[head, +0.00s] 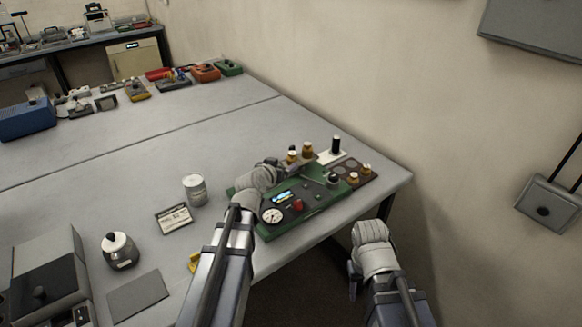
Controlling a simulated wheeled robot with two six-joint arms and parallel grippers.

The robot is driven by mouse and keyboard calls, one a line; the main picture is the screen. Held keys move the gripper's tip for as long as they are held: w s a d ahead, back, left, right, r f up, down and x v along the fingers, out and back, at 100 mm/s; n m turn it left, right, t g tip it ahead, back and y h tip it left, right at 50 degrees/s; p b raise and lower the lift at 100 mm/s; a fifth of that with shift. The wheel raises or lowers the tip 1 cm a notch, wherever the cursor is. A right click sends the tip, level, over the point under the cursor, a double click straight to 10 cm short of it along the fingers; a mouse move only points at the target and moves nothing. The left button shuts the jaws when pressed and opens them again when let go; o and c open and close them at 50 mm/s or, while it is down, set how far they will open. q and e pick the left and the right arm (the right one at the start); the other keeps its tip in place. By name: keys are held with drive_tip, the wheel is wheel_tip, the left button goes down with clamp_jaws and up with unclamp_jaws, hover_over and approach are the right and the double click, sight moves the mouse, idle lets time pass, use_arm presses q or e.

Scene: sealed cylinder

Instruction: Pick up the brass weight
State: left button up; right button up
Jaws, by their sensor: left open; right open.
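Several small brass-coloured pieces are at the right end of the table. Two upright brass pieces (307,149) stand at the back edge of a green panel, and two shorter brass pieces (353,178) sit at a brown tray with round recesses (349,165). I cannot tell which one is the brass weight. My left gripper (266,170) is open over the left part of the green panel, left of the brass pieces; its fingertips are partly hidden. My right gripper (370,232) is open beyond the table's front edge, below the brown tray, apart from everything.
The green panel (316,197) carries a gauge, a small display and a red knob. A black-topped piece (336,145) stands behind it. A metal can (195,189), a card (174,219) and a dark round pot (120,250) lie to the left. The middle of the table is clear.

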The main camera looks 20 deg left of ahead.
sight(291, 161)
use_arm(q)
drive_tip(key=shift+d+f+b+x, duration=0.15)
drive_tip(key=shift+b+x, duration=0.75)
drive_tip(key=shift+x, duration=1.1)
drive_tip(key=shift+d+f+b+x, duration=0.15)
drive_tip(key=shift+b+x, duration=0.75)
drive_tip(key=shift+x, duration=1.15)
drive_tip(key=shift+s+a, duration=0.1)
drive_tip(key=shift+s, duration=0.15)
drive_tip(key=shift+c, duration=0.5)
clamp_jaws()
